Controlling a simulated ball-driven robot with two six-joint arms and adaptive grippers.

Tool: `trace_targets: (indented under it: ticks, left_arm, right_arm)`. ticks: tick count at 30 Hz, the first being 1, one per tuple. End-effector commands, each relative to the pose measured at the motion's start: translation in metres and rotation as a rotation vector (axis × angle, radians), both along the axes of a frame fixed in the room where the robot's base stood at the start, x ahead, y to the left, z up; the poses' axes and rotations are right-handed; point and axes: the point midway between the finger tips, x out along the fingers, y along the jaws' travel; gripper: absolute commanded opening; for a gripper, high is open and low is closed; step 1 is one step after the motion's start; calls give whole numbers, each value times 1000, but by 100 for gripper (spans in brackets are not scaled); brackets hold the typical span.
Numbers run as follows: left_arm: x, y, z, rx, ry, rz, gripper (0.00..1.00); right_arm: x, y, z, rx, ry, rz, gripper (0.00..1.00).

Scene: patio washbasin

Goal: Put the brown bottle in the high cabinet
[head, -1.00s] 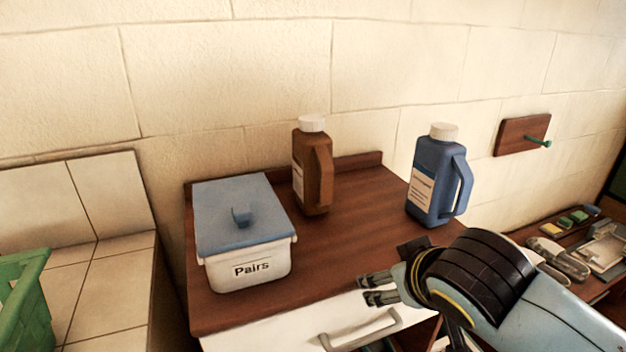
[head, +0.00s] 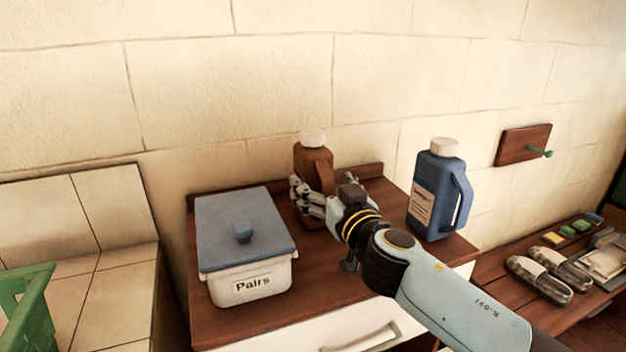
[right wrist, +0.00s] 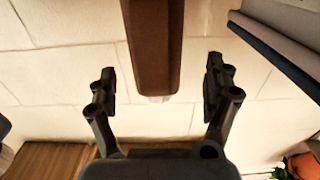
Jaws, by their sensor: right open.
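The brown bottle (head: 316,161) stands upright on the wooden top of a cabinet (head: 330,257), close to the wall. It has a white cap, and my right gripper hides part of its body. My right gripper (head: 303,199) is open at the bottle, its fingers in front of the bottle's lower body. In the right wrist view the bottle (right wrist: 153,45) shows between the two spread fingers (right wrist: 160,88), with a gap on each side. I cannot identify the high cabinet in these views. My left gripper is not in view.
A lidded white box (head: 250,282) marked "Pairs" stands left of the bottle. A blue bottle (head: 437,190) stands to the right, close to my right arm. A green basket (head: 30,310) is at the far left. Slippers (head: 540,277) lie on a wooden bench at right.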

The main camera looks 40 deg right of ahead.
Motion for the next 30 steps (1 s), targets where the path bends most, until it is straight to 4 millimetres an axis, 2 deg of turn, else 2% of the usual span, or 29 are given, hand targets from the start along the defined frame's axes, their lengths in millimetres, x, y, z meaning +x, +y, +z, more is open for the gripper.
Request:
trace_targets:
  ticks: [5,12,21,23,30]
  left_arm:
    - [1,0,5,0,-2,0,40]
    - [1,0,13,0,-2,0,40]
    - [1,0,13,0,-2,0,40]
    - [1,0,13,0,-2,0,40]
    - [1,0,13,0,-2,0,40]
  right_arm:
    - [15,-5,1,-1,0,-2,85]
    - [49,-16,-1,1,0,-2,85]
    - [56,-18,-3,1,2,-2,85]
    - [56,-18,-3,1,1,-2,79]
    - [56,-18,-2,1,1,-2,48]
